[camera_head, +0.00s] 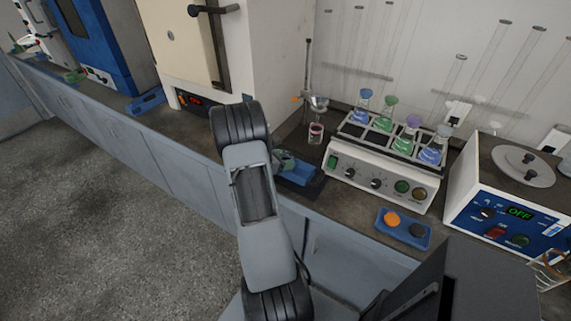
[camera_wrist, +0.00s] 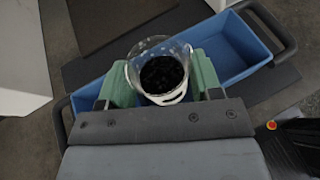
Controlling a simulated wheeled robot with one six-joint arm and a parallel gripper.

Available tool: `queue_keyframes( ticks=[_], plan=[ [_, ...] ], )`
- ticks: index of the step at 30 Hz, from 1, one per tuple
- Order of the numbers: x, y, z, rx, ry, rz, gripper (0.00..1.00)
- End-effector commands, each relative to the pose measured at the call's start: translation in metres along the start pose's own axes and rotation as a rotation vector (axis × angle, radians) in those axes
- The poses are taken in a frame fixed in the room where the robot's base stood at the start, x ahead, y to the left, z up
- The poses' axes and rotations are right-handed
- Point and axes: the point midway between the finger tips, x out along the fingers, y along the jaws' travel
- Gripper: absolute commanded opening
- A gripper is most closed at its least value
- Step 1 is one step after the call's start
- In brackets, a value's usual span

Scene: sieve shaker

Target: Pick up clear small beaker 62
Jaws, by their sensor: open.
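A clear small beaker (camera_wrist: 162,95), with dark grainy-looking material in it, shows in the wrist view. It is in or over a blue tray (camera_wrist: 235,45) with dark handles. My gripper (camera_wrist: 160,88) is open, with one green finger to the left and one to the right of the beaker. I cannot tell whether either finger touches the glass. No number is readable on the beaker. In the head view my gripper (camera_head: 284,160) is low over the blue tray (camera_head: 300,174), behind my arm, and the beaker cannot be made out.
A white heater unit (camera_head: 385,165) holding several coloured flasks stands right of the tray. A ring stand (camera_head: 306,80) with a funnel over a small vessel (camera_head: 316,131) stands behind. A small blue tray (camera_head: 403,228) with two discs lies near the front edge. A blue-fronted device (camera_head: 505,210) is farther right.

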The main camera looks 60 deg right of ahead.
Motion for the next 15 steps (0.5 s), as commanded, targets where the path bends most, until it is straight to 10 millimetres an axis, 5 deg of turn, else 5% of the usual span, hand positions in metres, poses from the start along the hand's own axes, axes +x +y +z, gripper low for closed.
queue_keyframes(
  ticks=[4,15],
  plan=[
    [-0.0002,0.0,0.0,0.0,0.0,0.0,0.57],
    [-0.0005,0.0001,0.0004,0.001,-0.001,0.0,0.26]
  ],
)
